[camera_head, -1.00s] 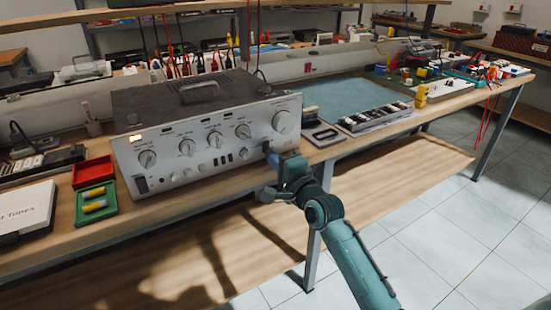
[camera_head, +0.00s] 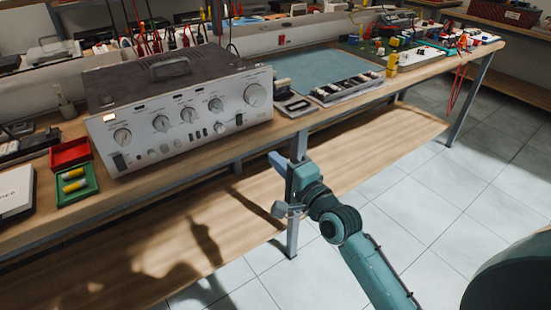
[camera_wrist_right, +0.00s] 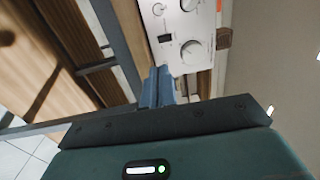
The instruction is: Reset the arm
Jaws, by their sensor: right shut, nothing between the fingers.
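My right gripper (camera_head: 277,182) is in front of the workbench edge, below and to the right of the silver hi-fi amplifier (camera_head: 190,125). It is apart from the amplifier and holds nothing. In the right wrist view its two blue-grey fingers (camera_wrist_right: 158,88) are together. The amplifier's front panel with knobs (camera_wrist_right: 183,35) shows beyond the fingertips there. The amplifier stands upright on the bench, its dark top with a handle visible. My left gripper is not in view.
The wooden workbench (camera_head: 350,107) carries a blue mat (camera_head: 318,75), a red tray (camera_head: 70,153) and a green tray (camera_head: 78,186) with yellow pieces. A lower wooden shelf (camera_head: 225,220) and a metal leg (camera_head: 296,195) are close to my gripper. Tiled floor (camera_head: 440,215) lies open at right.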

